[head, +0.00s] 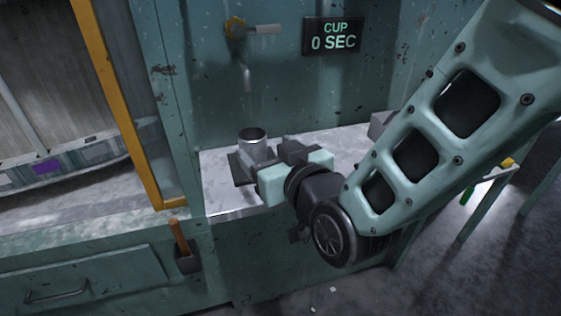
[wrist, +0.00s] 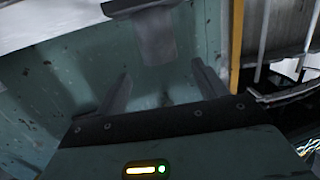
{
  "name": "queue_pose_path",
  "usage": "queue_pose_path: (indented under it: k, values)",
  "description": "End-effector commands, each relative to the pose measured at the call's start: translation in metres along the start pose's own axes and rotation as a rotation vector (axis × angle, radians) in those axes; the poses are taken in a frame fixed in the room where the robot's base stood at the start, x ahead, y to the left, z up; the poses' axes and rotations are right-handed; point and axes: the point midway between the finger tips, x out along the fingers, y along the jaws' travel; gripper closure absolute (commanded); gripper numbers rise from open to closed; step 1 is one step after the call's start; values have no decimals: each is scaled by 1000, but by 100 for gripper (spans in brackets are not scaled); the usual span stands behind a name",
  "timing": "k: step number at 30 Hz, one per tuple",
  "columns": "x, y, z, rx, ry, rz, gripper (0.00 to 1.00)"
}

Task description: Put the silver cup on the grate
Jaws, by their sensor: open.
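The silver cup (head: 253,146) stands upright with its open rim up, under the spout in the head view. A dark flat piece (head: 238,168), which looks like the grate, shows at its foot; the cup appears to rest on it. The wrist view looks turned over and shows the cup (wrist: 156,40) at the top edge against the dark grate (wrist: 128,6). My gripper (head: 277,157) is just right of the cup in the head view. In the wrist view my gripper (wrist: 161,70) has its fingers spread, with nothing visible between them. The arm partly hides the area near the cup.
A display (head: 333,37) reads CUP 0 SEC. A yellow post (head: 120,105) stands at left. The pale counter (head: 222,198) has bare room in front of the cup.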

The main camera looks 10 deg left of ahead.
Motion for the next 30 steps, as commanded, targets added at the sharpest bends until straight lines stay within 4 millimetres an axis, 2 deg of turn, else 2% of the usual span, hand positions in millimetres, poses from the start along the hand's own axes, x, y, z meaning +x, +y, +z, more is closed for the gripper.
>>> queue_pose_path:
  k: [3, 8, 20, 26, 30]
  values:
    - [-21, 0, 0, 0, 1, 0, 29]
    - [-38, 0, 0, 0, 0, 0, 29]
    - [-44, 2, 1, 3, -17, -2, 29]
    - [-58, 14, 19, 36, -234, -31, 29]
    - [-92, 27, 42, 62, -495, -57, 29]
